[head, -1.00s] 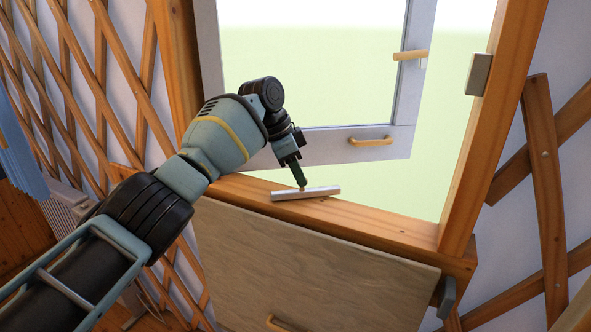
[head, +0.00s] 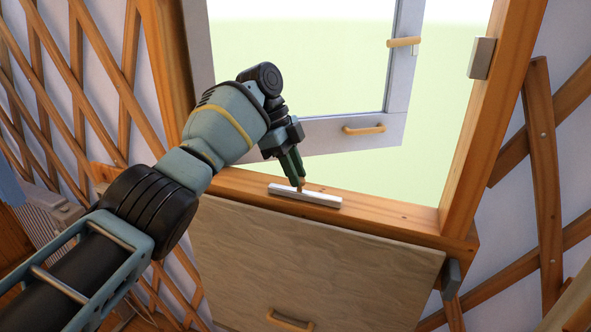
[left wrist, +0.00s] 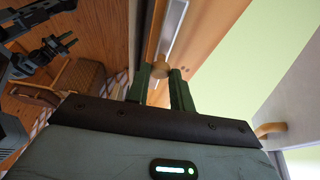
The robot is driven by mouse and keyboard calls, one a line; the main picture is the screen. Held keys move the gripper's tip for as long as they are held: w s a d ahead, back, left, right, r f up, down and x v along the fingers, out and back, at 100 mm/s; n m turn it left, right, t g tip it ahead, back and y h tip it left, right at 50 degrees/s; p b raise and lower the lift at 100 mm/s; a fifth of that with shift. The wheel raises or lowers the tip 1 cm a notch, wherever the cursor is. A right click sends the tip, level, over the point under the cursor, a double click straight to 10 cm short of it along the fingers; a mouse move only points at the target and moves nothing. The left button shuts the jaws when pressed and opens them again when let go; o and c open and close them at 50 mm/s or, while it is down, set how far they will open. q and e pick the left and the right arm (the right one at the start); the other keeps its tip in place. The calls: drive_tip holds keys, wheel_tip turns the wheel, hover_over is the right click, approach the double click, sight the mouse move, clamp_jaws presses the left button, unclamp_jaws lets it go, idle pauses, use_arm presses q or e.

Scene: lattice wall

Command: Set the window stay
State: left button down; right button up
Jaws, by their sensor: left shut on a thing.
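The window stay, a pale grey bar (head: 305,196), lies along the wooden sill (head: 400,219) below the window opening. A small round wooden knob shows at the bar, and in the left wrist view the knob (left wrist: 161,68) sits between the fingertips. My left gripper (head: 300,181) comes down from above and is shut on this knob; the fingers partly hide it. The window sash (head: 300,135), pale grey with a wooden handle (head: 363,129), stands swung open behind the gripper.
A wooden catch handle (head: 404,42) is on the sash's right stile. A grey block (head: 481,58) sits on the right frame post. A panel (head: 310,265) with a wooden handle is below the sill. Lattice (head: 540,170) flanks the window. The sill's right part is clear.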

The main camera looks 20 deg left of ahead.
drive_tip(key=shift+f, duration=0.1)
idle(0.4)
use_arm(q)
drive_tip(key=c, duration=1.2)
unclamp_jaws()
drive_tip(key=shift+s, duration=0.1)
use_arm(e)
drive_tip(key=shift+s+d+f, duration=0.1)
use_arm(q)
drive_tip(key=shift+r, duration=0.1)
drive_tip(key=b+v, duration=0.1)
drive_tip(key=v, duration=0.4)
drive_tip(key=shift+r+b, duration=0.1)
drive_tip(key=shift+b, duration=0.25)
drive_tip(key=shift+b+v, duration=0.65)
drive_tip(key=shift+v, duration=0.55)
use_arm(e)
drive_tip(key=shift+s+a+f+g, duration=0.15)
drive_tip(key=shift+s+f, duration=0.25)
drive_tip(key=shift+f, duration=0.45)
drive_tip(key=shift+s+a+f+g, duration=0.15)
drive_tip(key=shift+s+f, duration=0.2)
drive_tip(key=shift+f, duration=0.45)
drive_tip(key=shift+s+d, duration=0.1)
